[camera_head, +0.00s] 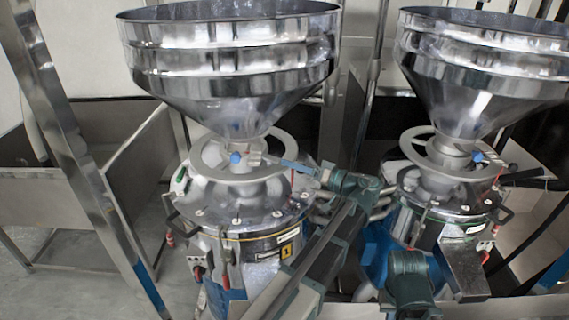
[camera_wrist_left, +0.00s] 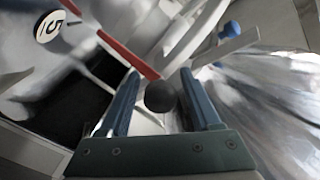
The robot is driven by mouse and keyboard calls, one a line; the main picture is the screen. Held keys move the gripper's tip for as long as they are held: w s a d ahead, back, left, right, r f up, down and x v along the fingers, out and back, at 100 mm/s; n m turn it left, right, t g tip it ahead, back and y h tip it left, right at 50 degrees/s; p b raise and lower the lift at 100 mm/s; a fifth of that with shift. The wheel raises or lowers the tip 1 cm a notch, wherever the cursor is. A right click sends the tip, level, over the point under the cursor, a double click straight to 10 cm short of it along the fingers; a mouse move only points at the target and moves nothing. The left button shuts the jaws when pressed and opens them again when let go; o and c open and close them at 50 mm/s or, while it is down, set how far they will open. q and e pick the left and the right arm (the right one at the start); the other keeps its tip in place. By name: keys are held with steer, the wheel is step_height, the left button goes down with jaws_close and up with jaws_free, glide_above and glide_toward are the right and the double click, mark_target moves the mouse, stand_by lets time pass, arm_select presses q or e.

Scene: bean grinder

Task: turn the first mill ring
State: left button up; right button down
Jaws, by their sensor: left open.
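The first mill's ring (camera_head: 205,165) is a flat silver ring below the left funnel, with a blue knob (camera_head: 235,157) near its middle. My left gripper (camera_head: 288,164) reaches in from the right side of this ring, with its fingertips close to its rim. In the left wrist view my left gripper (camera_wrist_left: 160,78) is open. The grey ring (camera_wrist_left: 195,35) curves just beyond the fingertips, and the blue knob (camera_wrist_left: 231,28) lies farther right.
The left funnel (camera_head: 230,60) hangs close above the ring, leaving a narrow gap. The second mill (camera_head: 445,200) with its own funnel (camera_head: 480,75) stands at the right. A slanted metal post (camera_head: 85,170) and a steel bin (camera_head: 50,195) stand at the left.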

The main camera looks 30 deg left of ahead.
arm_select(q)
steer(key=shift+w+a, duration=0.15)
steer(key=shift+a, duration=1.5)
steer(key=shift+c, duration=0.2)
jaws_close()
